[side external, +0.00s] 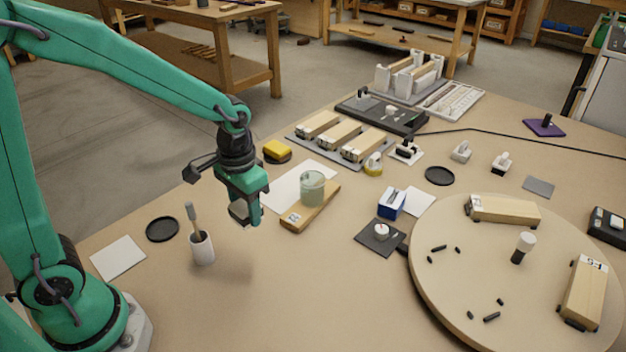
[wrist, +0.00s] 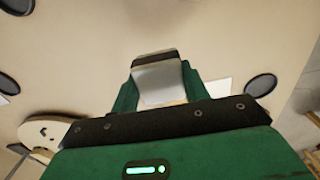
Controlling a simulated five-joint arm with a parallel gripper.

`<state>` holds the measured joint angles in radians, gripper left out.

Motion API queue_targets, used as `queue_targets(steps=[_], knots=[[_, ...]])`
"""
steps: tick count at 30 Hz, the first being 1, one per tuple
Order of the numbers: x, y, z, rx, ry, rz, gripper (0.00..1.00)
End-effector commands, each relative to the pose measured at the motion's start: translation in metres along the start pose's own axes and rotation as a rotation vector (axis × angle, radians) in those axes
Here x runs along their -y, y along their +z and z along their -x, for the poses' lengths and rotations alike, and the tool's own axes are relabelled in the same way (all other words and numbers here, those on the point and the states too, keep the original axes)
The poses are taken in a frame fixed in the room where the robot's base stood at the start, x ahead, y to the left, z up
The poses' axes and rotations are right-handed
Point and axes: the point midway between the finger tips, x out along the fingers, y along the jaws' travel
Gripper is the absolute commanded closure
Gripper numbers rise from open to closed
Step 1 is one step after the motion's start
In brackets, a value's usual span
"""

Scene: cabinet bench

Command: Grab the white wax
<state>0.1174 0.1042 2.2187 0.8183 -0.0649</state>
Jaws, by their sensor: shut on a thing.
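My green gripper (side external: 247,208) hangs above the bench at left centre, to the right of a white cup with a brush. It is shut on a pale block with a dark band, which looks like the white wax (side external: 239,212). In the wrist view the white wax (wrist: 158,82) sits between the two green fingers (wrist: 160,98), its pale face towards the camera and the dark band at its far edge. The block is held clear of the bench top. The finger contact faces are partly hidden.
The white cup with the brush (side external: 202,248) stands close to my gripper's left. A wooden board (side external: 296,219) with a green glass (side external: 312,188) lies to the right. A round turntable (side external: 440,290) with wooden blocks fills the right front. The front middle of the bench is clear.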

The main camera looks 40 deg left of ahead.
Motion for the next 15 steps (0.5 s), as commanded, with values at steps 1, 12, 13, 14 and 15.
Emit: queue_targets(steps=[1,12,13,14,15], knots=[[-0.0025,0.0008,0.0015,0.0,0.0,-0.001,0.79],[-0.0053,0.0019,0.0032,0.001,0.0,0.0,0.79],[-0.0053,0.0019,0.0033,0.001,0.0,0.0,0.79],[-0.0052,0.0019,0.0032,0.001,0.0,0.0,0.79],[-0.0052,0.0018,0.0032,0.0,0.0,0.0,0.79]])
